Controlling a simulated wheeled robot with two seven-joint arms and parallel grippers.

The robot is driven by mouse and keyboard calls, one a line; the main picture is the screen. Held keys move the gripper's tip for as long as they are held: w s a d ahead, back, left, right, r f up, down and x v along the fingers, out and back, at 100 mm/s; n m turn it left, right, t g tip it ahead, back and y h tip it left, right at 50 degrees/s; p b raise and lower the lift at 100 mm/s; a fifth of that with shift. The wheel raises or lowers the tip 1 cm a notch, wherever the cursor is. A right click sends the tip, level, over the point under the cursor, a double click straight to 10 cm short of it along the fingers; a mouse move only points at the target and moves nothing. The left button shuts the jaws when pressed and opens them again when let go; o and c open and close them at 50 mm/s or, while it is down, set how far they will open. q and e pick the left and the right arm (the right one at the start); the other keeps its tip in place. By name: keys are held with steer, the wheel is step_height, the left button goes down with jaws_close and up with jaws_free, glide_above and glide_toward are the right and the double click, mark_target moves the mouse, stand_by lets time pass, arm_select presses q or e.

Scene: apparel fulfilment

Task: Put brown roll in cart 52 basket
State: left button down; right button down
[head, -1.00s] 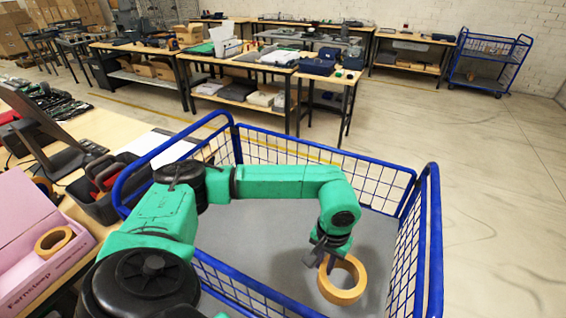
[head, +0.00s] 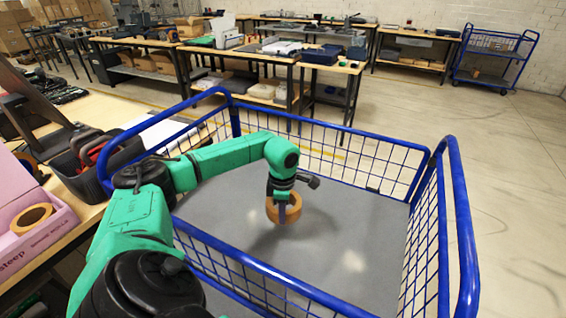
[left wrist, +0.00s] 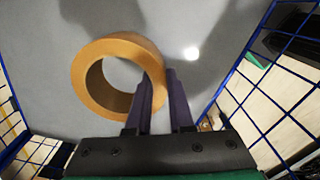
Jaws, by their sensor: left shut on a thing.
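A brown roll (head: 287,209) is held by my left gripper (head: 284,199) inside the blue wire basket (head: 300,282) of the cart, over its grey floor. Its shadow lies on the floor beside it, so it seems to hang a little above. In the left wrist view the roll (left wrist: 112,70) appears as a ring, with its right wall between the two dark fingers of the gripper (left wrist: 163,80). The cart's number is not visible. My right gripper is not in view.
A second brown roll (head: 33,218) lies in a pink box (head: 52,238) on the table at left, near a black tool caddy (head: 82,180). Blue rails surround the basket. Most of the basket floor (head: 350,235) is bare. Another blue cart (head: 490,60) stands far right.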

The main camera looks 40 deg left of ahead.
arm_select(q)
step_height(320, 180, down, 13)
steer(key=shift+r, duration=0.15)
steer(key=c, duration=0.8)
jaws_free()
steer(key=shift+r, duration=0.25)
step_height(320, 180, up, 12)
steer(key=shift+f+b, duration=0.15)
steer(key=shift+b, duration=0.15)
